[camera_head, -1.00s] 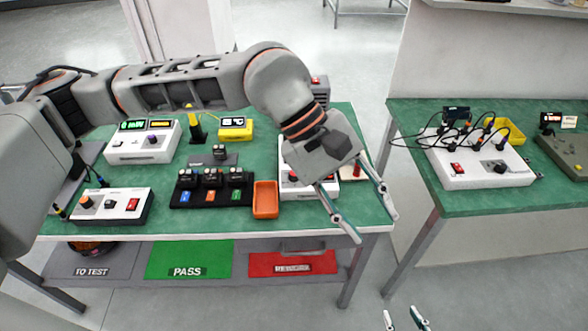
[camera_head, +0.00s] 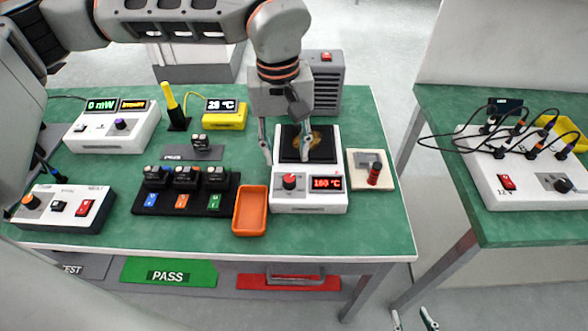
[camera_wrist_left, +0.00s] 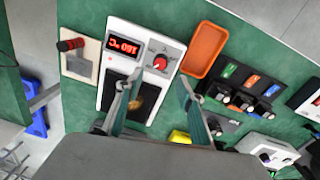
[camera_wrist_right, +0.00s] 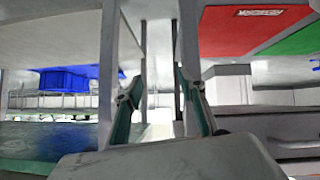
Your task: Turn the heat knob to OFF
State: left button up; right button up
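The heat knob (camera_head: 289,181) is a red dial on the front of a white hotplate unit (camera_head: 281,203), left of a display (camera_head: 326,183) lit in red that seems to read 160 °C. In the left wrist view the knob (camera_wrist_left: 160,63) shows beside the display (camera_wrist_left: 123,46); its small markings are too blurred to read. My left gripper (camera_head: 287,150) is open and empty above the unit's dark plate, behind the knob and not touching it. In the left wrist view its fingers (camera_wrist_left: 152,88) are spread wide. My right gripper (camera_wrist_right: 155,88) is open and empty, low in front of the tables.
An orange tray (camera_head: 250,210) stands left of the unit. A black fixture (camera_head: 184,192) with several modules lies further left. A second table (camera_head: 500,229) stands at the right across a gap.

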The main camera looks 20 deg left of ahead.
aim_at(289, 177)
pick_arm(q)
jog(key=f, duration=0.7)
jog(key=shift+s+d+f+b, duration=0.1)
jog(key=shift+d+f+b, duration=0.1)
jog(key=shift+b, duration=0.1)
grip_shut()
